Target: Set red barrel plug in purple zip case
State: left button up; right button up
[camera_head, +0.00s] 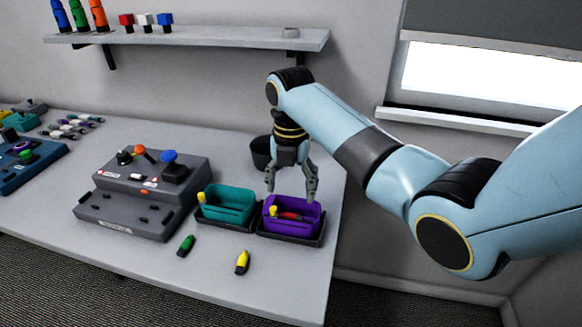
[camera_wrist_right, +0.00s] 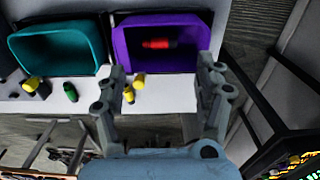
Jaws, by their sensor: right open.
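The purple zip case (camera_head: 304,220) stands open in a dark tray near the table's right end. It also shows in the right wrist view (camera_wrist_right: 122,42). The red barrel plug (camera_head: 290,216) lies inside the purple case, and the right wrist view shows it on the case floor (camera_wrist_right: 159,44). My right gripper (camera_head: 291,196) is open and empty above the purple case, with its fingers pointing down. In the right wrist view its two fingers (camera_wrist_right: 168,78) are wide apart and the plug is between and beyond them, not touching either. My left gripper is not in view.
A teal case (camera_head: 235,202) stands left of the purple one. A green plug (camera_head: 186,245) and a yellow plug (camera_head: 242,262) lie in front. A grey control box (camera_head: 150,180) is further left, and a dark cup (camera_head: 261,153) stands behind. A shelf (camera_head: 200,40) hangs above.

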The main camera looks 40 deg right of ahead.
aim_at(291, 208)
notch_tip(291, 208, up, 5)
jog(key=shift+r, duration=0.15)
dwell(0.5)
jog(key=s+a+f+m+t, duration=0.1)
jog(key=s+f+m, duration=0.1)
jog(key=s+m, duration=0.5)
jog(key=s+a+f+m+t, duration=0.1)
jog(key=s+f+m, duration=0.1)
jog(key=s+m, duration=0.5)
jog(key=s+a+r+m+t, duration=0.1)
jog(key=s+r+m, duration=0.2)
jog(key=s+m, duration=0.3)
jog(key=s+r+m+t, duration=0.1)
jog(key=s+r+m, duration=0.2)
jog(key=s+m, duration=0.3)
notch_tip(291, 208, down, 38)
jog(key=s+d+r+g+b, duration=0.1)
jog(key=s+d+g+b, duration=0.1)
jog(key=b, duration=0.8)
jog(key=s+f+b, duration=0.4)
jog(key=s+f, duration=0.5)
jog(key=f, duration=0.3)
jog(key=s+d+f+g+b, duration=0.1)
jog(key=s+f+b, duration=0.2)
jog(key=s+f, duration=0.6)
notch_tip(291, 208, down, 3)
jog(key=shift+s+r+h+b, duration=0.1)
jog(key=shift+s+h+b, duration=0.25)
jog(key=shift+h+b, duration=0.05)
